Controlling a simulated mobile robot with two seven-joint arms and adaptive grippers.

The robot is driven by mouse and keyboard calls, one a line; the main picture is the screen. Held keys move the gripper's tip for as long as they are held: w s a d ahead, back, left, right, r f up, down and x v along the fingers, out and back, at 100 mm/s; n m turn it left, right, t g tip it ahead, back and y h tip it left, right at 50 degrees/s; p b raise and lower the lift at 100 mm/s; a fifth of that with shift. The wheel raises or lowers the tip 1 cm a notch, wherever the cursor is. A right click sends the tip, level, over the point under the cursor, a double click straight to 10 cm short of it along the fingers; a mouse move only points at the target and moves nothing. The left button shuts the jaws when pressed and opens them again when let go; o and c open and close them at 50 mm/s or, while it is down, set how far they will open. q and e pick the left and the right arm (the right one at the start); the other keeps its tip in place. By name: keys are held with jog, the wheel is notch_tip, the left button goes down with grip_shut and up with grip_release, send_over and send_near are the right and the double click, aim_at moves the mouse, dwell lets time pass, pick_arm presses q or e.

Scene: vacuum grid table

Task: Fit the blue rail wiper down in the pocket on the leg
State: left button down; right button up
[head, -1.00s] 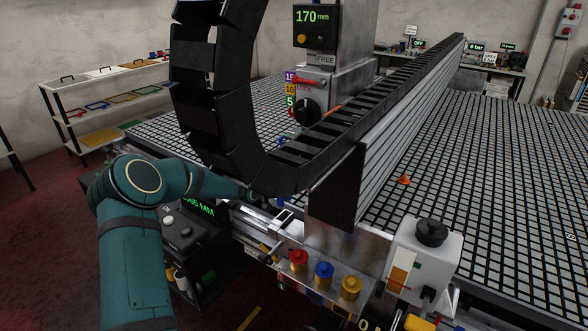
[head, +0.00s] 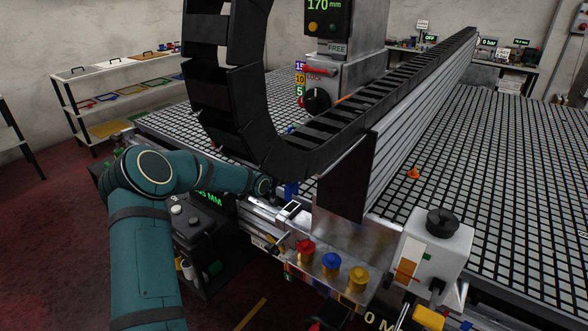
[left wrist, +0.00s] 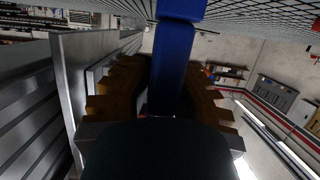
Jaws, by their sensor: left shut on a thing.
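The blue rail wiper (head: 291,190) shows as a small upright blue piece beside the end of the black cable chain. In the left wrist view it is a long blue bar (left wrist: 172,65) with a wider blue block at its end. My left gripper (head: 270,188) is shut on it, with brown toothed finger pads (left wrist: 160,90) on both sides of the bar. The wiper stands above the silver rail hardware (head: 289,209) at the table's near edge. I cannot make out the pocket or the leg clearly. My right gripper is out of view.
The cable chain (head: 290,155) and a black end plate (head: 347,180) stand close to my left gripper. Red, blue (head: 331,268) and yellow knobs sit on a metal shelf in front. A grey box with a black knob (head: 442,222) is at the right.

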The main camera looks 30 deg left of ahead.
aim_at(294, 191)
pick_arm(q)
jog(key=shift+f+b, duration=0.4)
jog(key=shift+f, duration=0.3)
jog(key=shift+f+b, duration=2.9)
jog(key=shift+f, duration=2.45)
jog(key=c, duration=1)
grip_release()
jog(key=shift+o, duration=0.2)
